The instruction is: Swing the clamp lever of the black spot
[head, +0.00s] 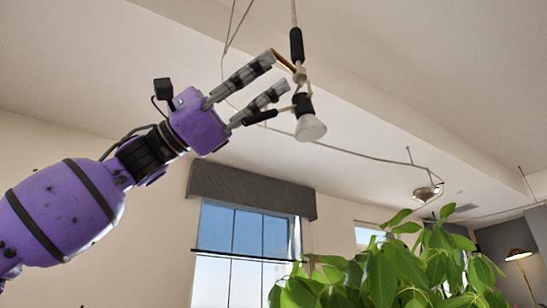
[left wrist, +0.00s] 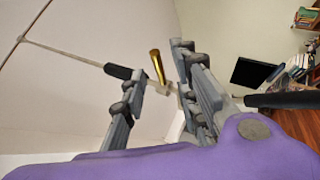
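The black spot (head: 302,103) hangs from a thin rod with a black sleeve (head: 296,45). Its white lamp face (head: 310,129) points down. A brass lever (head: 285,62) slants up to the left from the pale joint above the spot. My left gripper (head: 279,74) is open, with its fingertips just left of that joint and the upper one close to the lever. In the left wrist view the brass lever (left wrist: 157,66) shows in the gap between the fingers; contact cannot be told. The spot's body is mostly hidden there. My right gripper is not in view.
A black-ended side bar (head: 261,117) sticks out left from the spot, close under the lower finger. Cables run along the ceiling. A leafy plant (head: 395,270) stands below right. Bookshelves (left wrist: 306,18) and a dark screen (left wrist: 251,73) show in the left wrist view.

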